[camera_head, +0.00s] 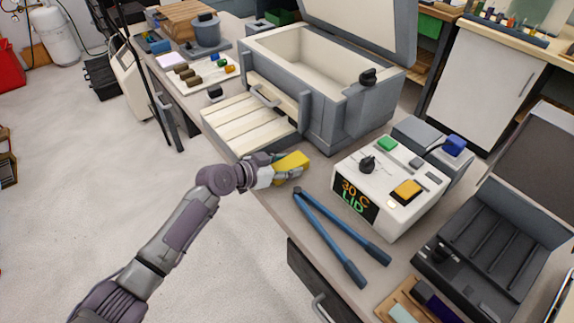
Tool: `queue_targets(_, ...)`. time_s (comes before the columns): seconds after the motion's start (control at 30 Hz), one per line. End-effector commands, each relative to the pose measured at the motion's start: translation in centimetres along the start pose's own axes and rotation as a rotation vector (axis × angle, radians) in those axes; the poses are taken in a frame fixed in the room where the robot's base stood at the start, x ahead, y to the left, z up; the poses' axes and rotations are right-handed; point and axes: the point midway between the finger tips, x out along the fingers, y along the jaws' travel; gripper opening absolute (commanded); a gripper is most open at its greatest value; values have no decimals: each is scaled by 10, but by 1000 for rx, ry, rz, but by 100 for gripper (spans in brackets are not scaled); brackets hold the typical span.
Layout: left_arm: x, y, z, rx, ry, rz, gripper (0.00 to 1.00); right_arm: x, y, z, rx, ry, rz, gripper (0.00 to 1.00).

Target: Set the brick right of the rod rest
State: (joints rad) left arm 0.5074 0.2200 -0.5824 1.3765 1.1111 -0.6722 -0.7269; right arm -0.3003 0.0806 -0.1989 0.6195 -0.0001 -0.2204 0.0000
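A yellow brick (293,161) is at the fingertips of my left gripper (287,172), by the front edge of the bench. The fingers appear closed on its near side, and part of the brick is hidden by them. It looks held at or just above the bench top; the exact gap cannot be told. A cream slatted panel (235,118) lies just behind and left of the brick, before the large open grey box. I cannot tell for sure which thing is the rod rest. My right gripper is not in view.
A white control box (352,203) with a "30 C LID" display stands right of the brick. Blue-handled long pliers (335,235) lie in front of it. The grey box (330,110) with raised lid blocks the back. A black open case (490,240) stands far right.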

Motion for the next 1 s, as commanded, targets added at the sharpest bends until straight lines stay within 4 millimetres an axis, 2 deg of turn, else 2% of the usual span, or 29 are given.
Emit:
queue_targets(0.03,0,0,0,0,-1,0,61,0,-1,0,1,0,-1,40)
queue_targets(0.13,0,0,0,0,-2,0,77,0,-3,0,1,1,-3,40)
queue_targets(0.53,-4,0,-2,0,-2,-1,77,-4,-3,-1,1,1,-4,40)
queue_targets(0.67,-23,-1,0,2,-2,-2,77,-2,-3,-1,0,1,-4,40)
queue_targets(1.0,-94,0,0,3,-4,0,77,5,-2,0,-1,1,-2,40)
